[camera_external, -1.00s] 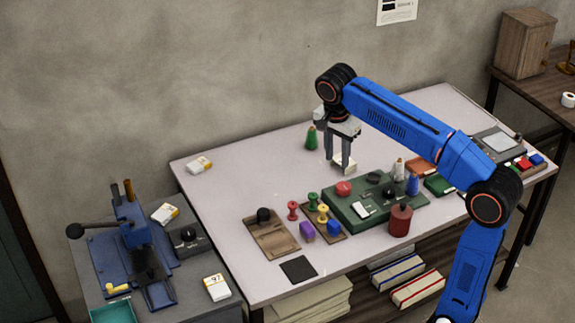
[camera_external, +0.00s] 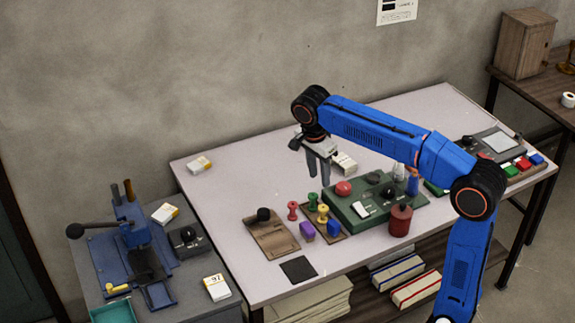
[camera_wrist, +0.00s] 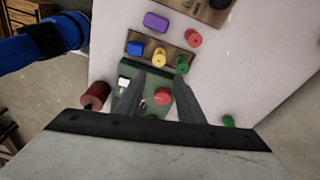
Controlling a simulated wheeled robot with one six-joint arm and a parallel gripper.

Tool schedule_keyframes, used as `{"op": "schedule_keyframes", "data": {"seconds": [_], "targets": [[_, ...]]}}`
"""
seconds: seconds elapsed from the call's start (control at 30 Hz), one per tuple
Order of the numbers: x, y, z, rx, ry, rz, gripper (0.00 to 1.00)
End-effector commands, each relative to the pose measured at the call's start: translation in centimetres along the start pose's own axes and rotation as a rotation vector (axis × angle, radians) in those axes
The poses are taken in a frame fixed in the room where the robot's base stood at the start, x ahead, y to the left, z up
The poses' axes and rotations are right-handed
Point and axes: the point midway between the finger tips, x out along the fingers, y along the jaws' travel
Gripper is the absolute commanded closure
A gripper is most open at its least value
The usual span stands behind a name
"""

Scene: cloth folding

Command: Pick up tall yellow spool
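The yellow spool (camera_external: 322,213) stands upright on a small brown tray (camera_external: 335,237) near the front of the table, beside a green spool (camera_external: 312,201) and a blue block (camera_external: 333,228). In the wrist view the yellow spool (camera_wrist: 159,57) shows just beyond my fingertips, between the blue block (camera_wrist: 136,48) and the green spool (camera_wrist: 182,64). My gripper (camera_external: 318,180) is open and empty, above and behind the tray, its fingers pointing down.
A green control box (camera_external: 375,205) with a red knob (camera_external: 343,188) stands right of the tray. A red spool (camera_external: 292,210) and a purple block (camera_external: 307,231) stand close on the left. A dark red cylinder (camera_external: 400,220) is at the front.

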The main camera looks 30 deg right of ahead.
Motion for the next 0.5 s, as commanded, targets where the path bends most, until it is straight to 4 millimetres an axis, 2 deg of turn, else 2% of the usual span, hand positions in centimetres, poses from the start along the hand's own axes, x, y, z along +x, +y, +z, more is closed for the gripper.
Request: {"op": "schedule_keyframes", "data": {"seconds": [0.5], "targets": [[8.9, 0.1, 0.0, 0.0, 0.001, 0.002, 0.65]]}}
